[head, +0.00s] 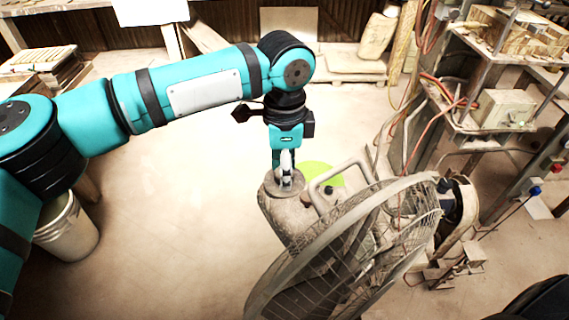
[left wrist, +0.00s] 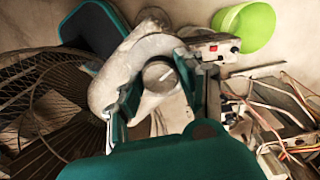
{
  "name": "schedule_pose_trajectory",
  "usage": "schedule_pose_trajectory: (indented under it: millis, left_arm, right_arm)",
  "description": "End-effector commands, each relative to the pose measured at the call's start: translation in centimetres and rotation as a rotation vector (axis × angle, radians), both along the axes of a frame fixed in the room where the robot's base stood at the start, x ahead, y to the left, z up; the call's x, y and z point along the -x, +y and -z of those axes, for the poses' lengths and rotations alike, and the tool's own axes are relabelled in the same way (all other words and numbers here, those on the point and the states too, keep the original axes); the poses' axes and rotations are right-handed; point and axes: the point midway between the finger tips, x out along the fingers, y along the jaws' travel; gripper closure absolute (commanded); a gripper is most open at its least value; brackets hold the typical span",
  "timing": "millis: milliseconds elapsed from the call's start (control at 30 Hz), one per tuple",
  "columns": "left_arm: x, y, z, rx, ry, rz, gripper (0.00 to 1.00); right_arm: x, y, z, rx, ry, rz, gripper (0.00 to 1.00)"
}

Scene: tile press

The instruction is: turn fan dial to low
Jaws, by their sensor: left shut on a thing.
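The grey floor fan (head: 345,255) stands at the centre-right in the head view, with its wire cage tilted and the motor housing behind it. My left gripper (head: 284,172) points straight down onto the round plate on top of the housing. In the left wrist view the fan dial (left wrist: 158,76) is a small grey disc with a raised bar, between the fingers of my left gripper (left wrist: 155,92). The gripper is shut on the dial. Any dial markings are too small to read. The fan cage (left wrist: 45,100) shows at the left. My right gripper is out of view.
A curved fan handle (head: 335,175) rises close to my gripper. A lime-green bucket (head: 325,172) stands behind the fan. A cluttered metal rack with cables (head: 490,110) is at the right. A white bucket (head: 68,232) is at the left. The floor left of the fan is clear.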

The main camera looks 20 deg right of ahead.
Motion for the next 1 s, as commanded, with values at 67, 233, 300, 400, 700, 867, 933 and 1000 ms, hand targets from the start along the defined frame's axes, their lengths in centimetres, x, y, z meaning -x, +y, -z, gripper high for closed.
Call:
schedule_pose_trajectory:
  millis: [67,233,300,400,700,867,933,1000]
  left_arm:
    - [0.1,0.0,-0.5,0.0,0.003,0.037,0.94]
    - [0.1,0.0,-0.6,0.002,0.006,0.155,0.95]
    - [0.1,0.0,-0.6,0.002,0.006,0.214,0.95]
    - [0.1,0.0,-0.6,0.0,0.005,0.301,0.95]
    - [0.0,0.0,-0.4,0.001,0.001,0.537,0.95]
    - [0.0,0.0,-0.3,0.0,0.0,0.63,0.95]
    - [0.0,0.0,-0.2,0.001,0.001,0.661,0.95]
    - [0.0,0.0,-0.2,0.0,0.0,0.686,0.95]
  right_arm:
    - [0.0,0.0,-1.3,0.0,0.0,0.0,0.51]
    - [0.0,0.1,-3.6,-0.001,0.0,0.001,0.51]
    - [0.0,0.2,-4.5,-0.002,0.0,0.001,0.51]
    - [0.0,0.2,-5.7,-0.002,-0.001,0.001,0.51]
    - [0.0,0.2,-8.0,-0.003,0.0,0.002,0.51]
    - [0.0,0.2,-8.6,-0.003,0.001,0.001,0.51]
    - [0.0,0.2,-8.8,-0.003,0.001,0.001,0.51]
    - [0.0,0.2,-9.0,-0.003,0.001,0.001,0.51]
